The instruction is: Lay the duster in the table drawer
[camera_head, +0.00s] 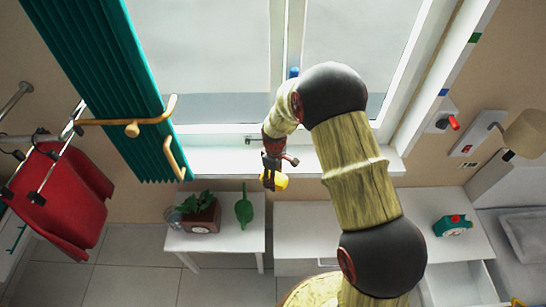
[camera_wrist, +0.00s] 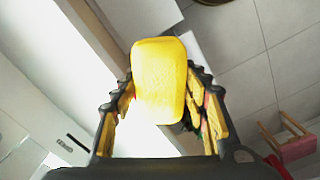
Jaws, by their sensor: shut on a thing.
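The yellow duster (camera_wrist: 158,82), a rounded block, is between the fingers of my gripper (camera_wrist: 163,112) in the wrist view. In the head view my gripper (camera_head: 269,172) is shut on the duster (camera_head: 280,182) and holds it in the air by the window sill, above the back of the tables. The long white table (camera_head: 310,222) is below and to the right of it. A white drawer (camera_head: 462,284) stands pulled open at the lower right, apart from the gripper. My arm hides part of the long table and its front.
A small white table (camera_head: 232,238) at left holds a potted plant (camera_head: 200,213), a glass (camera_head: 173,218) and a green leaf-shaped thing (camera_head: 243,206). A teal and red thing (camera_head: 453,226) sits on the right tabletop. A red garment (camera_head: 65,200) hangs at far left.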

